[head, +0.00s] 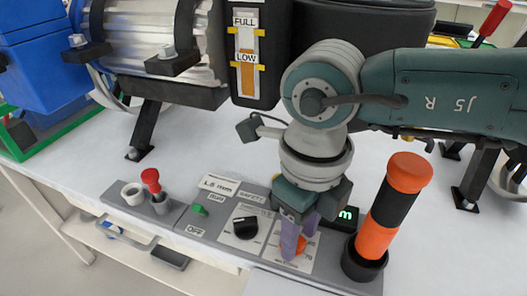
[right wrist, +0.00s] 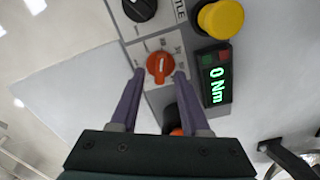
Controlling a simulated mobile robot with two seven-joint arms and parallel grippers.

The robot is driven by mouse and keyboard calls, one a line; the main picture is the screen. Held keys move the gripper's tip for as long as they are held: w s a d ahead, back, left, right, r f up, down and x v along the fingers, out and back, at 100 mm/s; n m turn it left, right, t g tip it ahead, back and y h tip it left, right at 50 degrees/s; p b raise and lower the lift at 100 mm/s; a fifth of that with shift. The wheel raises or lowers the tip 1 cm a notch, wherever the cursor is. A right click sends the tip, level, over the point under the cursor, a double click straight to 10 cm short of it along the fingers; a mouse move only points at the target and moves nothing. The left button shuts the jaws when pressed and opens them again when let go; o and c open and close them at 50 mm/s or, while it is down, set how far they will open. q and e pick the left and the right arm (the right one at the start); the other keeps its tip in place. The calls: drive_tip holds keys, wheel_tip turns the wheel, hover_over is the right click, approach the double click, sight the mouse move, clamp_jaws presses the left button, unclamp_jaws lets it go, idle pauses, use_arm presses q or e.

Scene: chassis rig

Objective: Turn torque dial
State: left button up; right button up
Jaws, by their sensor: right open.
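The torque dial is an orange knob on the grey control panel. In the right wrist view the dial (right wrist: 160,66) sits between the two purple fingertips of my right gripper (right wrist: 160,75), which is open, with a gap on each side. In the head view the dial (head: 301,246) is partly hidden by the fingers of the right gripper (head: 296,247), which point down at the panel. The display beside the dial (right wrist: 215,78) reads 0 Nm in green. My left gripper is in neither view.
A black knob (head: 245,228) is left of the torque dial. A yellow button (right wrist: 220,18) is close by the display. An orange and black striped post (head: 394,205) stands right of the gripper. A red-topped lever (head: 153,182) and green switch (head: 200,210) are further left.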

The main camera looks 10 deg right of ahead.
drive_tip(key=c, duration=0.7)
clamp_jaws()
drive_tip(key=shift+m, duration=0.4)
drive_tip(key=m+p, duration=0.1)
drive_tip(key=m, duration=0.3)
drive_tip(key=shift+s+a+r+p, duration=0.1)
drive_tip(key=shift+a+p, duration=0.1)
drive_tip(key=shift+p, duration=0.15)
drive_tip(key=m+p, duration=0.1)
drive_tip(key=m, duration=0.3)
drive_tip(key=shift+a+m+p, duration=0.15)
drive_tip(key=shift+m+p, duration=0.15)
drive_tip(key=m+p, duration=0.1)
drive_tip(key=m, duration=0.2)
drive_tip(key=m+p, duration=0.1)
drive_tip(key=m, duration=0.1)
drive_tip(key=shift+a+m, duration=0.2)
drive_tip(key=shift+m, duration=0.2)
drive_tip(key=shift+w+m+p, duration=0.2)
drive_tip(key=shift+m+p, duration=0.15)
drive_tip(key=shift+m, duration=0.85)
